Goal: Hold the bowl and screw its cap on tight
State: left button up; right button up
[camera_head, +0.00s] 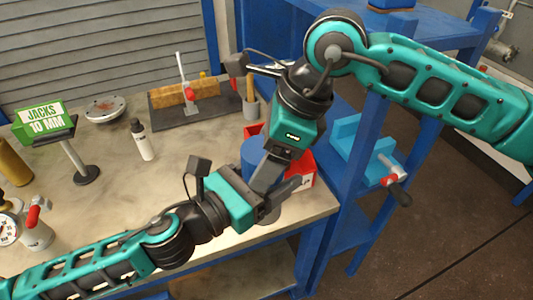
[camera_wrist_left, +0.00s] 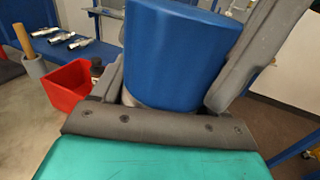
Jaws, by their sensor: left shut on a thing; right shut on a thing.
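The blue cap (camera_head: 255,152) is a wide plain cylinder, partly hidden by my right gripper in the head view. It fills the top middle of the left wrist view (camera_wrist_left: 178,50). The bowl (camera_head: 268,212) is grey and mostly hidden; only a small part shows below my left gripper, and a sliver shows under the cap in the left wrist view. My right gripper (camera_head: 264,174) comes down from above and is shut on the cap. My left gripper (camera_head: 286,188) reaches in from the left, low down, and is shut on the bowl. Whether a gap remains under the cap is hidden.
A red bin (camera_head: 306,168) stands close behind the grippers, also in the left wrist view (camera_wrist_left: 70,92). A white bottle (camera_head: 141,140), a green sign (camera_head: 42,120) and a dark mat (camera_head: 200,105) with tools are farther left. The bench's right edge is close.

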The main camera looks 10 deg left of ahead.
jog(key=shift+w+d+f, duration=0.1)
jog(key=shift+w+f, duration=0.05)
jog(key=shift+f, duration=0.6)
dwell(1.0)
jog(key=o, duration=0.7)
